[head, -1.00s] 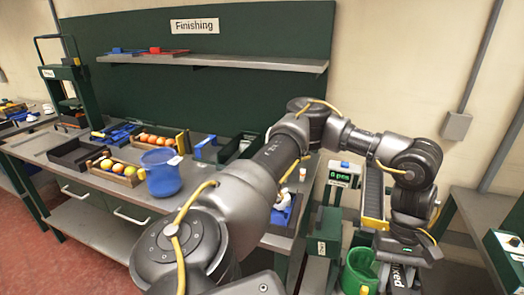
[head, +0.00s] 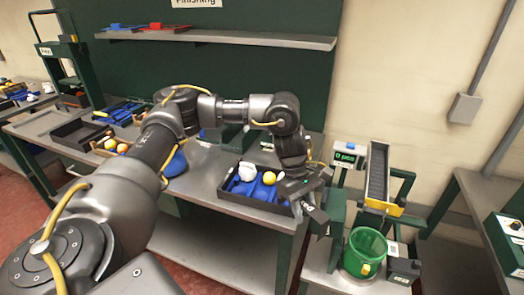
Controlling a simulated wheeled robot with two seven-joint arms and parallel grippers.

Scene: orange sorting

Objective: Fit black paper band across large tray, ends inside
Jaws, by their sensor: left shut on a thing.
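A black tray (head: 242,209) with a blue insert stands at the right end of the bench. A white object (head: 246,172) and a yellow fruit (head: 268,178) are in it. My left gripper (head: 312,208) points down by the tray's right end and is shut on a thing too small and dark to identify. I cannot tell whether it touches the tray. I cannot make out a black paper band. Another black tray (head: 82,134) is farther left on the bench. My right gripper is not in view.
Wooden crates of fruit (head: 112,148) and a blue bucket (head: 176,164) stand behind my left arm, partly hidden. A green bucket (head: 365,252) stands on the low right stand, below a sloping chute (head: 378,172) and a counter display (head: 349,157).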

